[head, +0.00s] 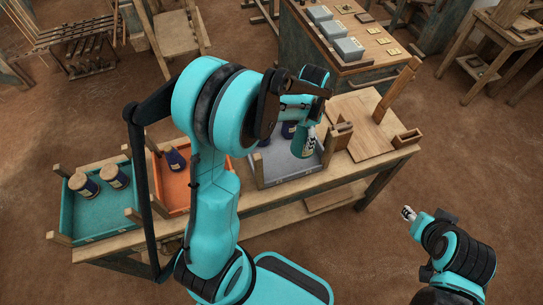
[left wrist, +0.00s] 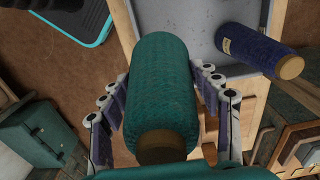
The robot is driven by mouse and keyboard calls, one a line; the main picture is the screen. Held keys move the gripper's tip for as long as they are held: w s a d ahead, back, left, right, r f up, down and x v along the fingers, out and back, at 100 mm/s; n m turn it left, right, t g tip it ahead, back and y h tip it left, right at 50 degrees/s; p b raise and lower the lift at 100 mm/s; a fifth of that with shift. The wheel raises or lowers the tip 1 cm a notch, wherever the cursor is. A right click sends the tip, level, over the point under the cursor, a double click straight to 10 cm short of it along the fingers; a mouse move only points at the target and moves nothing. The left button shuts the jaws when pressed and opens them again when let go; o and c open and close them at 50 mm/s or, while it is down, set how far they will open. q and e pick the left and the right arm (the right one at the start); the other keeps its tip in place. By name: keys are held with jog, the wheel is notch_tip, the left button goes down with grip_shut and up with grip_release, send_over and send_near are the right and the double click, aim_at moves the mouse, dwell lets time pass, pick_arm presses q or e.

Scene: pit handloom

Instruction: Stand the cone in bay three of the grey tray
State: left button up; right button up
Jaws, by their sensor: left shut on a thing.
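My left gripper (head: 311,132) is shut on a dark green cone (head: 302,148). In the left wrist view, the cone (left wrist: 160,75) lies between the fingers, its brown end towards the camera. In the head view it hangs over the right part of the grey tray (head: 272,174); I cannot tell whether it touches the tray. One blue cone (left wrist: 258,50) shows in the left wrist view beside the held cone. Bay marks are not readable. My right gripper (head: 408,214) is off the bench, over the floor, apparently empty.
An orange tray (head: 172,196) with a dark blue cone (head: 176,163) and a teal tray (head: 92,222) with brown-ended cones (head: 115,176) stand left of the grey tray. Wooden blocks (head: 340,134) and a board (head: 365,125) lie to its right.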

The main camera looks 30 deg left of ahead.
pick_arm(q)
jog(key=s+a+f+b, duration=0.1)
jog(key=a+f, duration=0.2)
jog(key=s+a+f+b, duration=0.1)
jog(key=s+a+f, duration=0.1)
jog(key=a+f, duration=0.1)
jog(key=s+a+f+b, duration=0.1)
jog(key=s+a+f, duration=0.1)
jog(key=a+f, duration=0.1)
jog(key=shift+s+a+f, duration=0.1)
jog(key=shift+a+f, duration=0.05)
jog(key=shift+f, duration=0.75)
jog(key=shift+r, duration=0.1)
jog(key=shift+s+b, duration=0.1)
jog(key=shift+b, duration=0.2)
jog(key=o, duration=1.3)
